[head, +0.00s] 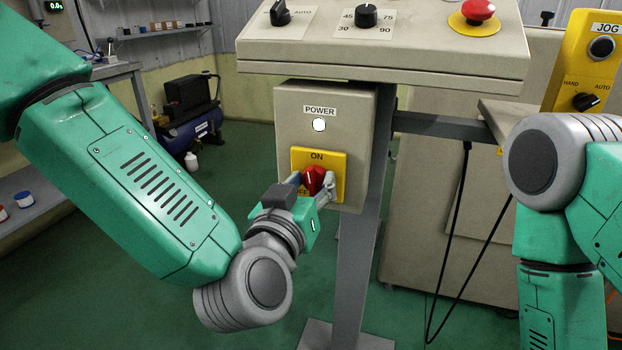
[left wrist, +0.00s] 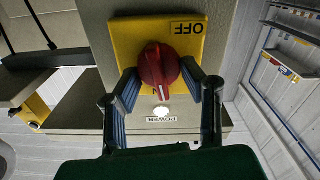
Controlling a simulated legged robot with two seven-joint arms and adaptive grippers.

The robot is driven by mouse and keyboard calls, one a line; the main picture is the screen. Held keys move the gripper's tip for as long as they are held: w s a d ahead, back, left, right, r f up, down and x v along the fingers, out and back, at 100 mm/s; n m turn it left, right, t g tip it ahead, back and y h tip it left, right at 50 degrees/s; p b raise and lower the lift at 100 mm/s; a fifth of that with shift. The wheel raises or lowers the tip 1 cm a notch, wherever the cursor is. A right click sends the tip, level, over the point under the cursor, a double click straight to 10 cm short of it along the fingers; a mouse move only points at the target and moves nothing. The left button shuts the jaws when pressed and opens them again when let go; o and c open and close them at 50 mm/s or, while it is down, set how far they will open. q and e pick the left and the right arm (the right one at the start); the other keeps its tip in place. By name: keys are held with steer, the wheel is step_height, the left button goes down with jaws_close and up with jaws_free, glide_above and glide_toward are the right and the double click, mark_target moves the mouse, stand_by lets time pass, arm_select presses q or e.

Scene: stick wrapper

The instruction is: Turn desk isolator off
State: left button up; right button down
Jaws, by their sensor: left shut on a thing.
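The desk isolator is a red rotary knob (head: 316,178) on a yellow plate (head: 334,160), on the front of a beige box (head: 353,110) under the desk. "ON" is at the plate's top; "OFF" at its lower left is partly covered by my gripper. The knob's white mark points up, towards ON. My left gripper (head: 311,186) is shut on the knob, one finger on each side. The left wrist view, upside down, shows the red knob (left wrist: 158,64) between the fingers and OFF on the yellow plate (left wrist: 125,35). My right gripper is out of view.
A white lamp (head: 319,125) labelled POWER sits above the plate. The sloped desk panel (head: 410,40) overhangs the box, with a red emergency button (head: 478,9). A grey post (head: 358,260) stands behind the box. A yellow JOG pendant (head: 572,65) is at the right.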

arm_select(q)
steer(key=n, duration=0.2)
steer(key=n+p, duration=0.1)
steer(key=shift+w+a+r+n, duration=0.1)
steer(key=shift+w+a+n, duration=0.05)
steer(key=shift+n, duration=0.25)
steer(key=n+p, duration=0.1)
steer(key=n, duration=0.3)
steer(key=shift+w+a+n+p, duration=0.1)
steer(key=shift+n+p, duration=0.2)
steer(key=shift+p, duration=0.05)
steer(key=n+p, duration=0.1)
steer(key=n, duration=0.3)
steer(key=shift+a+f, duration=0.1)
steer(key=shift+f, duration=0.1)
steer(key=shift+f+n+p, duration=0.1)
steer(key=shift+n+p, duration=0.2)
steer(key=shift+n, duration=1.4)
steer(key=o, duration=1.1)
steer(key=shift+f, duration=0.1)
steer(key=shift+w, duration=0.1)
